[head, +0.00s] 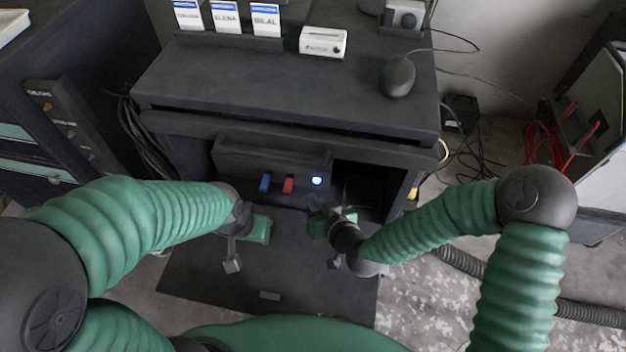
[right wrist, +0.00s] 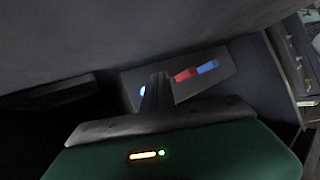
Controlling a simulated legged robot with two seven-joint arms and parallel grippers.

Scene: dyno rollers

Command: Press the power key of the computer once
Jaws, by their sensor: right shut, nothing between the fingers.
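The computer (head: 235,158) is a dark box in the shelf under the desk. On its front are a blue stick (head: 265,182), a red stick (head: 288,185) and a round power key (head: 317,181) that glows blue-white. In the right wrist view the glowing key (right wrist: 142,90) shows just left of my shut fingers, which partly hide the area around it. My right gripper (head: 318,204) is shut and empty, a little below and in front of the key; contact cannot be made out. My left gripper (head: 234,258) hangs lower left, clear of the computer; its jaw opening is unclear.
The desk top (head: 270,85) overhangs the shelf. On it are name cards (head: 226,16), a white box (head: 323,41) and a dark mouse (head: 398,77). Cables hang at both sides. A dark mat (head: 200,278) lies below. An open dark bay is right of the computer.

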